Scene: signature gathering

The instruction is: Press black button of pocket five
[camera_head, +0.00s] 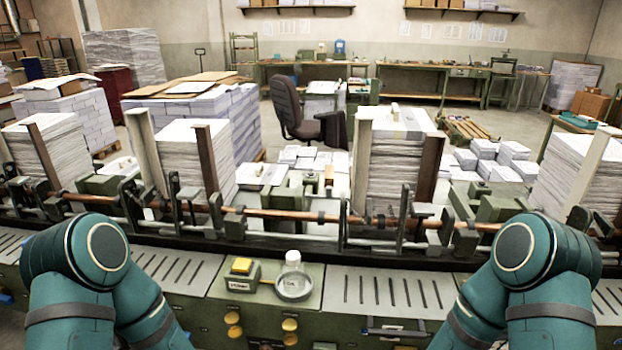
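A long green gathering machine (325,275) runs across the view, with tall paper stacks standing in its pockets: one at far left (52,152), one left of centre (180,150), one right of centre (393,170) and one at far right (560,185). I cannot make out a pocket number or a black button. A small box with a yellow button (241,265) sits on the front ledge. Yellow-orange knobs (290,326) are on the front panel below. Both my teal arms show at the bottom left and right; neither gripper is in view.
A copper-coloured rod (300,214) and upright levers line the machine. Behind are an office chair (290,110), paper pallets (205,105) and workbenches (430,90).

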